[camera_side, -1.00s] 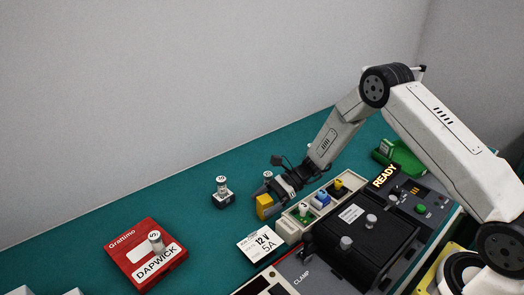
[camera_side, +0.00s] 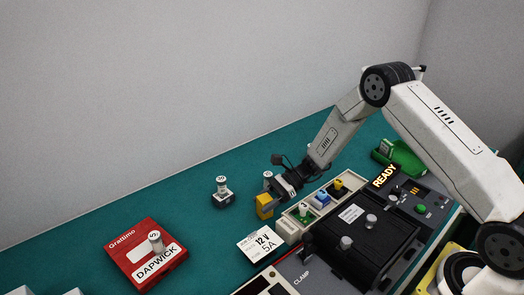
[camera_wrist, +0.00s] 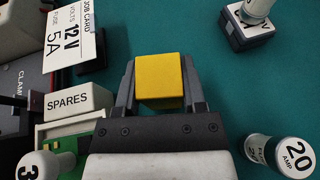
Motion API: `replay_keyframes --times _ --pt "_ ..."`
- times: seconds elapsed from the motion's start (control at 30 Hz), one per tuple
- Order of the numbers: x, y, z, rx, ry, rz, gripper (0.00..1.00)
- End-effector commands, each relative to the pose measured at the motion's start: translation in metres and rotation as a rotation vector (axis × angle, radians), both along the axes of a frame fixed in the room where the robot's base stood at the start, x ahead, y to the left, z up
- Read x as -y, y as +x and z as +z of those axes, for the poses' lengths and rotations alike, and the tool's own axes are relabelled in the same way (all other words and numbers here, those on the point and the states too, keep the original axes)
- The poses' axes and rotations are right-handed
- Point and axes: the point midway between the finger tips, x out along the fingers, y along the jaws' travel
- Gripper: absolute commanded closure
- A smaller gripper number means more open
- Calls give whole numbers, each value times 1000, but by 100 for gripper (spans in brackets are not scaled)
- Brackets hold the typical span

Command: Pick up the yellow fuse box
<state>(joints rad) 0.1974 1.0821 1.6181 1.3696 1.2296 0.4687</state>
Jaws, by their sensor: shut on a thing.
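The yellow fuse box (camera_side: 264,206) is a small yellow block. In the wrist view the yellow fuse box (camera_wrist: 159,77) sits between the two dark fingers of my gripper (camera_wrist: 160,90). My gripper (camera_side: 267,198) is shut on it, low over the green mat, just left of the spares tray. I cannot tell whether the box touches the mat. Its lower part and far side are hidden.
A job card (camera_side: 262,244) reads 12 V, 5A. A dark-based fuse (camera_side: 222,192) stands left, and a red DAPWICK box (camera_side: 133,259) lies front left. A 20 AMP fuse (camera_wrist: 292,155) is close at right in the wrist view.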

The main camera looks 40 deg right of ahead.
Motion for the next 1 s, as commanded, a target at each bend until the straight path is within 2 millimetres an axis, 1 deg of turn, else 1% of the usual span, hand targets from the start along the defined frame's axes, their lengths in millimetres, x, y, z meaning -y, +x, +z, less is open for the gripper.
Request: replay_keyframes --times 0.17,0.37,0.57,0.83,1.0 --pt "0 0 11 1 1 0 100" --pt "0 -2 32 -1 0 2 100" --pt "2 -20 54 1 0 2 100" --pt "6 -49 88 1 0 0 100" --pt "9 -78 101 -1 0 0 100"
